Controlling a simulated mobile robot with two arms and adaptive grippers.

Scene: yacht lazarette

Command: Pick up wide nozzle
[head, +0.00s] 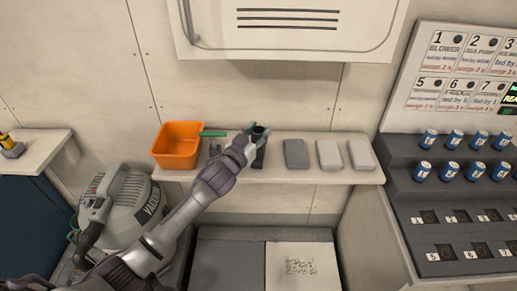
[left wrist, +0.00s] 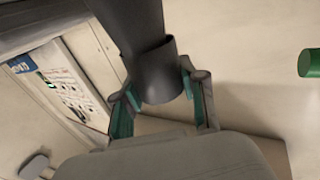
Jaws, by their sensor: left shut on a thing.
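The wide nozzle is a dark grey, hollow-necked piece (head: 260,157) at the shelf's middle in the head view. My left gripper (head: 254,140) reaches over the shelf from the left and is shut on its upper part. In the left wrist view the nozzle's dark tube (left wrist: 140,40) runs down from the top edge to its round end between the two teal-padded fingers (left wrist: 158,98). The gripper and arm hide part of it in the head view, and I cannot tell whether it touches the shelf. My right gripper is in neither view.
The shelf (head: 300,176) also holds an orange bin (head: 177,155), a green rod (head: 212,133) and three grey blocks (head: 330,154) right of the nozzle. A vacuum (head: 123,205) stands at lower left. Stepped racks with several blue cans (head: 453,139) stand at right. A cabinet (head: 290,30) hangs above.

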